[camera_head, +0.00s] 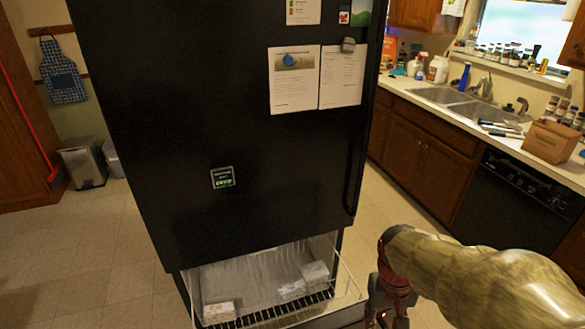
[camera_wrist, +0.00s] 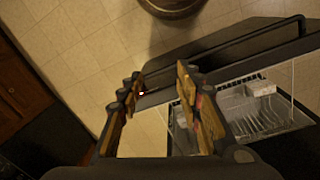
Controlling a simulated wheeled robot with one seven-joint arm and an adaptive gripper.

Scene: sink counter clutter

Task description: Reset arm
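My arm reaches in from the lower right of the head view. My gripper (camera_head: 388,297) hangs beside the right end of an open bottom drawer. In the wrist view my gripper (camera_wrist: 157,85) shows two fingers spread apart, with only floor and a bit of the drawer seen between and beyond them. It holds nothing that I can see. The drawer (camera_head: 345,280) is at the bottom of a black fridge (camera_head: 225,110) and is pulled out. Several pale packages (camera_head: 292,290) lie in it. The drawer also shows in the wrist view (camera_wrist: 240,65).
A sink (camera_head: 465,104) and counter with bottles and a brown box (camera_head: 551,140) run along the right. A black dishwasher (camera_head: 510,203) sits below. A grey bin (camera_head: 83,163) stands at the left. Open floor lies left of the fridge and between fridge and cabinets.

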